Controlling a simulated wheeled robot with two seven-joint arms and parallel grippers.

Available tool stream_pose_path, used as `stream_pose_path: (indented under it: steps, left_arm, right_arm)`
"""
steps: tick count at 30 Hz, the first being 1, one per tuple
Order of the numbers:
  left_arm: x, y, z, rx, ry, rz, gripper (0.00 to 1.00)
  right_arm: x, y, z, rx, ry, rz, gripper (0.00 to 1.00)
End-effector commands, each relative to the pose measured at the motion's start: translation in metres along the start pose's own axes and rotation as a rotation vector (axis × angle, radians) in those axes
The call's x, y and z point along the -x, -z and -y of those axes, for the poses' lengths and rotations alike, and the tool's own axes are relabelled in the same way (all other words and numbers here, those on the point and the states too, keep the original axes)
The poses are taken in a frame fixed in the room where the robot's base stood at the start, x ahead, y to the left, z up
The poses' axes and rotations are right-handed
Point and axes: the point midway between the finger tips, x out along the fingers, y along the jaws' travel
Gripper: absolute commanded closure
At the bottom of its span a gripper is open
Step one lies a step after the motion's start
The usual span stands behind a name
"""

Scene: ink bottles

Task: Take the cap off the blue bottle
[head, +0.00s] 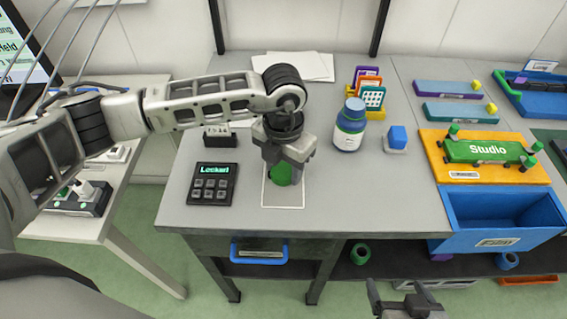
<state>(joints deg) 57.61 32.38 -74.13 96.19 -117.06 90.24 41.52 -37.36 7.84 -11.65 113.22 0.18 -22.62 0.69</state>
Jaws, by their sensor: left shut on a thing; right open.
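My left gripper (283,163) points down over a white-outlined mat (282,203) and is shut on a green thing (283,178). The gripper hides most of the green thing, so its full shape cannot be told. My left gripper is apart from the blue bottle. My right gripper (408,300) is open at the bottom edge, in front of the table, and only partly in view.
A keypad box (213,184) sits left of the mat. Right of the bottle are a blue block on a white base (396,138), an orange board with a green Studio plate (485,152) and a blue bin (500,218). A card rack (370,90) stands behind the bottle.

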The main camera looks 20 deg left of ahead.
Motion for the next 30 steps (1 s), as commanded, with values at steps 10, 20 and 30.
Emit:
stream_pose_path:
  steps: [10, 20, 30]
  left_arm:
    - [-0.002, 0.000, 0.000, 0.000, 0.000, 0.000, 0.31]
    - [0.009, -0.001, 0.000, 0.000, 0.001, 0.003, 0.31]
    - [0.080, -0.001, 0.000, -0.002, 0.000, 0.006, 0.31]
  right_arm:
    - [0.000, -0.001, 0.000, 0.001, 0.002, 0.001, 0.18]
    - [0.001, 0.002, 0.001, 0.001, 0.004, -0.004, 0.18]
    - [-0.005, -0.006, 0.003, 0.000, 0.010, -0.001, 0.18]
